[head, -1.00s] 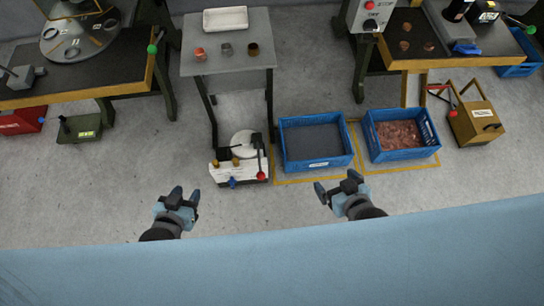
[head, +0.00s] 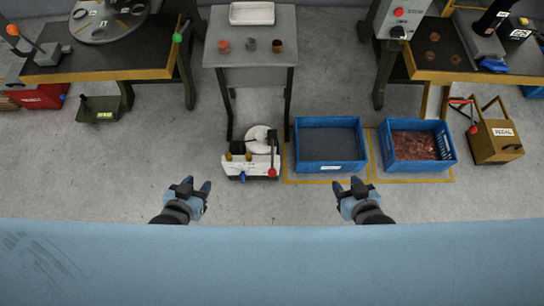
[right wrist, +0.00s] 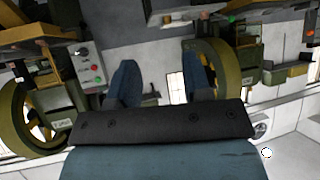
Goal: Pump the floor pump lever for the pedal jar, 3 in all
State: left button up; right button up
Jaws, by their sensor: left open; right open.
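A brownish-yellow box (head: 497,145) labelled PEDAL stands on the floor at the far right in the head view. A thin lever (head: 470,115) with a red knob is at its left side, and a raised frame rises behind it. My left gripper (head: 197,184) is open and empty at the lower left, far from the box. My right gripper (head: 346,184) is open and empty near the centre, well left of the box. Its two spread fingers also show in the right wrist view (right wrist: 160,78), with nothing between them. The box is not recognisable in that view.
A blue crate of copper pieces (head: 382,155) and a blue crate with a dark inside (head: 300,155) stand left of the box. A workbench (head: 500,68) is behind. Floor before the crates is clear.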

grip_shut()
dwell(1.3)
